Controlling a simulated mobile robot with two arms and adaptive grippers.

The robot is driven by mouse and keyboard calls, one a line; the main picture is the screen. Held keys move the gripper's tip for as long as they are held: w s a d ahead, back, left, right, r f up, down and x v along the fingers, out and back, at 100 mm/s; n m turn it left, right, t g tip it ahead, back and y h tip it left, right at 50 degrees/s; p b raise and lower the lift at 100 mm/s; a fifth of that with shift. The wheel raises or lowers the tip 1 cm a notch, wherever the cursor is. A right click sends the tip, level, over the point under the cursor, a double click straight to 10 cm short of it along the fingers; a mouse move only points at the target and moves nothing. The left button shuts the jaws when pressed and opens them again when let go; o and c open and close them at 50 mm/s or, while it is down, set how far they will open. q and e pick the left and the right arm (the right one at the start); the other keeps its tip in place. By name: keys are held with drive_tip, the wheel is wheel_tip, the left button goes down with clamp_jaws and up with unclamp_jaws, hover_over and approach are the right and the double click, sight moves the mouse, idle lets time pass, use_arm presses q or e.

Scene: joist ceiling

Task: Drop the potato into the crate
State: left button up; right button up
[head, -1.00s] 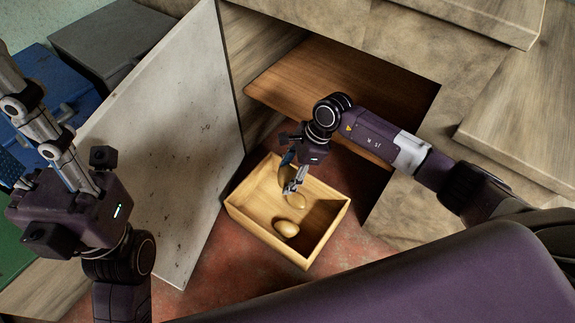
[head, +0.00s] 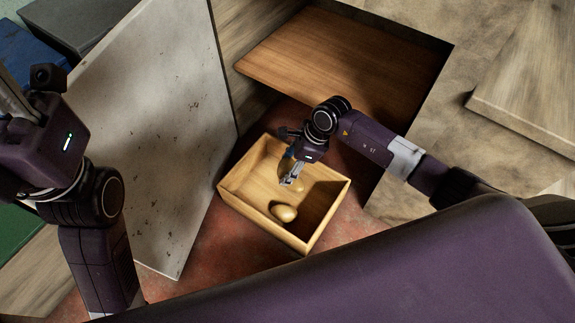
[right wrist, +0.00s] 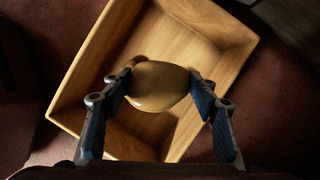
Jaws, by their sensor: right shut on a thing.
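The crate (head: 328,218) is a shallow, open light-wood box on the reddish floor, in front of an open cabinet. My right gripper (head: 291,181) reaches down into it. In the right wrist view its two blue-padded fingers (right wrist: 160,95) are shut on a tan potato (right wrist: 157,86), which is over the crate's inside. The held potato is partly hidden by the fingers in the head view. Another potato (head: 283,212) lies in the crate, just in front of the gripper. My left gripper (head: 14,105) is cut off at the left edge; its fingertips are out of frame.
A pale, spotted cabinet door (head: 150,130) stands open left of the crate. A brown wooden shelf (head: 335,62) is behind the crate, beside my right arm. A grey box (head: 75,28) and a blue thing (head: 25,60) are at the far left. Reddish floor (head: 225,250) is clear in front.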

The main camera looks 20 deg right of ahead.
sight(289, 165)
drive_tip(key=o, duration=1.3)
drive_tip(key=shift+o, duration=0.2)
drive_tip(key=v, duration=0.6)
drive_tip(key=shift+d+r, duration=0.2)
drive_tip(key=shift+r, duration=0.1)
drive_tip(key=shift+s+d+r, duration=0.1)
drive_tip(key=shift+s+r, duration=0.05)
drive_tip(key=shift+r, duration=0.2)
